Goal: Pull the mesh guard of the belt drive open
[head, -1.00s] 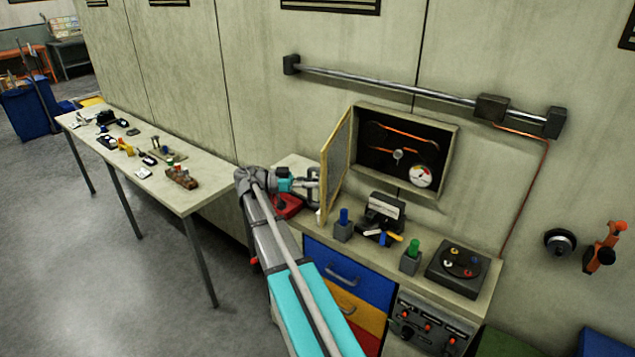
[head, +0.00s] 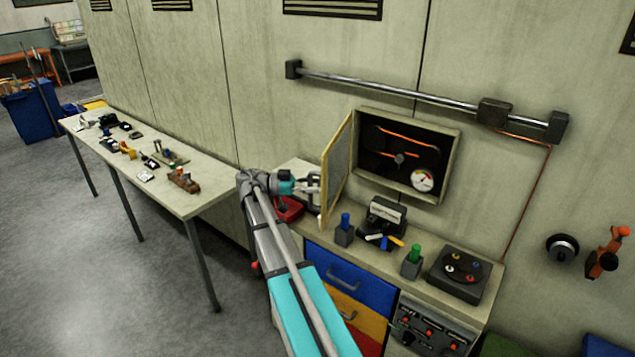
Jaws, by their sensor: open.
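The mesh guard (head: 337,170) of the belt drive stands swung out to the left of its wall box (head: 449,165), at a wide angle. Inside the open box an orange belt (head: 408,138), pulleys and a white dial gauge (head: 422,180) show. My gripper (head: 314,188) is open at the left side of the guard, close to its outer edge. I cannot tell whether the fingers touch the guard. The guard's handle cannot be made out.
The bench below the box holds a red item (head: 288,209), a blue-topped block (head: 344,230), a dark device (head: 384,220), a green-topped block (head: 412,262) and a knob box (head: 459,273). A long table (head: 205,197) with small tools stands left. A metal rail (head: 390,88) runs above.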

